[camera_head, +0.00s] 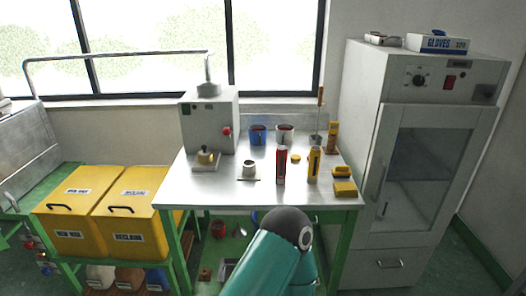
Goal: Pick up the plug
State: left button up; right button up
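I cannot tell for sure which thing is the plug. A small yellow round piece (296,158) lies on the steel table (225,187) between a red cylinder (282,165) and a yellow cylinder (314,164), both upright. A small metal cup-like part (249,169) stands near the table's middle. Yellow blocks lie at the table's right edge, one (344,188) in front of another (342,172). One of my arms, teal with a dark rounded joint, rises from the bottom centre in front of the table. Neither gripper shows.
A grey press machine (209,122) stands at the table's back left. A blue cup (258,135) and a pale cup (285,134) stand behind. A tall grey cabinet (419,70) borders the right. Yellow bins (80,212) stand left. The table's front middle is clear.

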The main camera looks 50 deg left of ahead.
aim_at(205, 152)
jog(key=u, duration=0.5)
jog(key=i, duration=0.15)
jog(key=z, duration=1.45)
jog(key=k, duration=1.95)
jog(key=u, duration=0.95)
jog(key=i, duration=0.15)
jog(key=u, duration=1.65)
jog(key=i, duration=0.55)
jog(key=u, duration=0.3)
